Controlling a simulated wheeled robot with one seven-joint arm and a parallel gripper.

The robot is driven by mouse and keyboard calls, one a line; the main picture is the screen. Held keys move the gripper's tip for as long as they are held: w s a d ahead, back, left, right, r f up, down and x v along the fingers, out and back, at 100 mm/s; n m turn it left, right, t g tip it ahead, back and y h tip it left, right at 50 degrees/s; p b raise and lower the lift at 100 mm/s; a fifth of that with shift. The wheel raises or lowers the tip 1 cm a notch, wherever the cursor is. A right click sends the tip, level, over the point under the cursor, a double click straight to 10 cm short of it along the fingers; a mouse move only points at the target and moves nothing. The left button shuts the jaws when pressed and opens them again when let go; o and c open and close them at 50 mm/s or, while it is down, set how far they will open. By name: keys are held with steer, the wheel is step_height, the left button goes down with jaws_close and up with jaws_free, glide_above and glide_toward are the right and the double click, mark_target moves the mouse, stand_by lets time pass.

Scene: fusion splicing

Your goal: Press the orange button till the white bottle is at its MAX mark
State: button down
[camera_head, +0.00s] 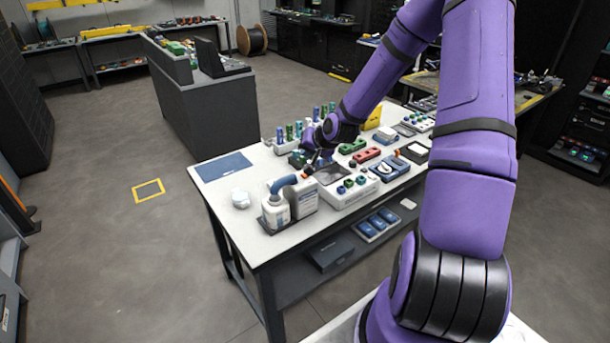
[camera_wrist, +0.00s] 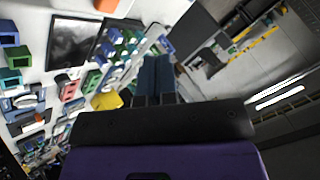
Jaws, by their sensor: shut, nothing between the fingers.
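The white bottle (camera_head: 275,213) stands upright in a dark tray at the front left of the workbench. A blue-grey spout (camera_head: 284,183) from a white dispenser box (camera_head: 305,198) reaches over it. The bottle's level and MAX mark are too small to read. My gripper (camera_head: 314,163) is shut and empty, just above and beside the button; contact cannot be told. Its shut fingers (camera_wrist: 154,80) also show in the wrist view.
A white device with a dark screen (camera_head: 333,173) and green and blue knobs stands right of the dispenser. Red, green and blue blocks lie behind it. A blue mat (camera_head: 223,166) and a small white item (camera_head: 240,198) lie left, with bare bench around them.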

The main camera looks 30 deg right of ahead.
steer(key=shift+f, duration=2.45)
steer(key=shift+f, duration=0.15)
steer(key=shift+f, duration=0.25)
steer(key=shift+f, duration=0.45)
stand_by(0.9)
steer(key=shift+r, duration=0.9)
steer(key=shift+r, duration=2.5)
